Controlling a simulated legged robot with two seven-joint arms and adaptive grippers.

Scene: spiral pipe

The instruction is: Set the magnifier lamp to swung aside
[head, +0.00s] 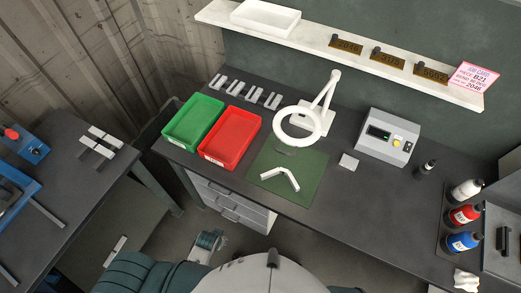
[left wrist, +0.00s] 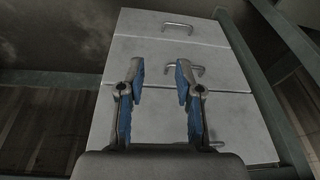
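The magnifier lamp (head: 297,123) is white, with a ring head on a jointed arm that rises from a base on the dark bench. Its ring hangs over the back part of the green mat (head: 304,180). My right gripper is not in view.
A green tray (head: 168,136) and a red tray (head: 207,157) stand left of the mat. A white angled piece (head: 281,181) lies on the mat. A grey control box (head: 388,135) stands to the right, with bottles (head: 464,214) beyond. A shelf (head: 350,55) runs above the bench.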

